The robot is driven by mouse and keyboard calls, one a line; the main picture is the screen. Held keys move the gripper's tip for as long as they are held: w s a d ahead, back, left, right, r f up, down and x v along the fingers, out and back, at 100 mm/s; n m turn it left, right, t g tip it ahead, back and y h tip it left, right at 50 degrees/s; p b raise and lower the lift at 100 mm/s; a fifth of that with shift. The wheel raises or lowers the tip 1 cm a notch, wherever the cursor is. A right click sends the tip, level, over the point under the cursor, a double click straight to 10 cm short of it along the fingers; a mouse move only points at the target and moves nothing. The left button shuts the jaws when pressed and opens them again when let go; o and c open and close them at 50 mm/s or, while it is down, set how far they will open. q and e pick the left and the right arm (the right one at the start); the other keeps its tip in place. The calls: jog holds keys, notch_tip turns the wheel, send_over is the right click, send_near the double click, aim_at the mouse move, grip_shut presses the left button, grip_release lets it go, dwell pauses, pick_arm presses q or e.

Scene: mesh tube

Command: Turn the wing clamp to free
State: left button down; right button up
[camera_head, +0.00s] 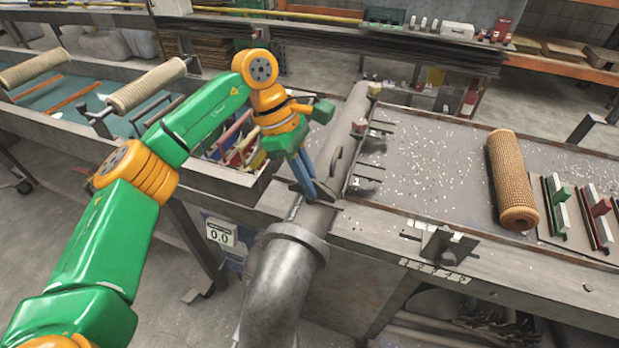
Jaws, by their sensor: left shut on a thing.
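My left gripper (314,192) reaches in from the left, green and orange, with its blue-grey fingers pointing down at the grey pipe. The fingers are close together on a small dark part at the pipe, just behind the flange; this appears to be the wing clamp (329,201), mostly hidden by the fingers. The pipe (355,120) runs along the table's left edge and ends in a large elbow (278,285) toward me. My right gripper is not in view.
A tan mesh tube (511,178) lies on the speckled grey table (440,150). Green and red-handled tools (601,208) lie to its right. A bracket (440,243) sits at the table's front edge. A trough (60,105) with more rolls stands left. The middle of the table is clear.

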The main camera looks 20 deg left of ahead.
pick_arm(q)
jog(key=c, duration=1)
grip_release()
jog(key=shift+o, duration=0.2)
jog(key=shift+a+r, duration=0.15)
jog(key=shift+r, duration=0.1)
jog(key=b+v, duration=0.1)
jog(key=v, duration=0.5)
jog(key=shift+r, duration=0.3)
